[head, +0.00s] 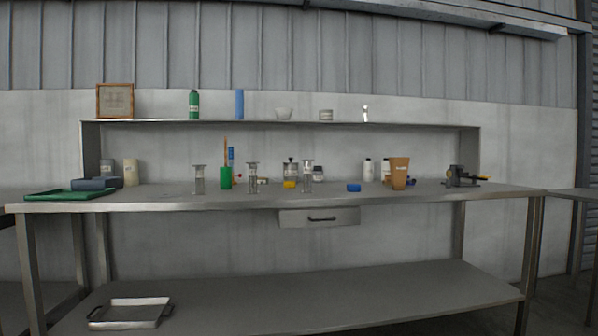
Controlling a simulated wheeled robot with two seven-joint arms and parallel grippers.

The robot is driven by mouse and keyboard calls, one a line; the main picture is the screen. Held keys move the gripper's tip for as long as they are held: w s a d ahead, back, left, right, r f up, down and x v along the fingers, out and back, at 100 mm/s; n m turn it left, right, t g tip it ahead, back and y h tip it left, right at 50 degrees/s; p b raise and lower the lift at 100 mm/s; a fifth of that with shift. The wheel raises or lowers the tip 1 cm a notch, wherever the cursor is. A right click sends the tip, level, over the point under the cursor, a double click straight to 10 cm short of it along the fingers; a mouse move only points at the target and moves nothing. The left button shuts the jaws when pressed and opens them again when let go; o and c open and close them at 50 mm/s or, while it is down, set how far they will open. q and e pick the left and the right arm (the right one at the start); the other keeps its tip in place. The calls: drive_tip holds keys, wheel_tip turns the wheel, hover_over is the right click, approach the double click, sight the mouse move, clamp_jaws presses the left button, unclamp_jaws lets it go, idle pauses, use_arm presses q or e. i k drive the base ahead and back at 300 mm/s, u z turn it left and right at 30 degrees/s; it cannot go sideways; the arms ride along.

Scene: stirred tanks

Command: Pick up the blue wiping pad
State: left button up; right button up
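A small blue block that looks like the blue wiping pad (354,188) lies flat on the metal bench top, right of centre and close to the front edge. It is clear of other objects, with the brown cup (399,173) standing to its right. Neither of my grippers is in the head view, and nothing touches the pad.
The long bench (240,203) has a drawer (320,218) under its front edge. Left of the pad stand a yellow block (290,184), several metal stands and a green holder (226,178). A clamp-like device (462,177) sits at right. A raised shelf (290,122) runs behind.

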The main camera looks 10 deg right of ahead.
sight(353, 188)
drive_tip(key=u, duration=2.45)
drive_tip(key=k, duration=1.3)
drive_tip(key=z, duration=2)
drive_tip(key=i, duration=0.5)
drive_tip(key=u, duration=2.35)
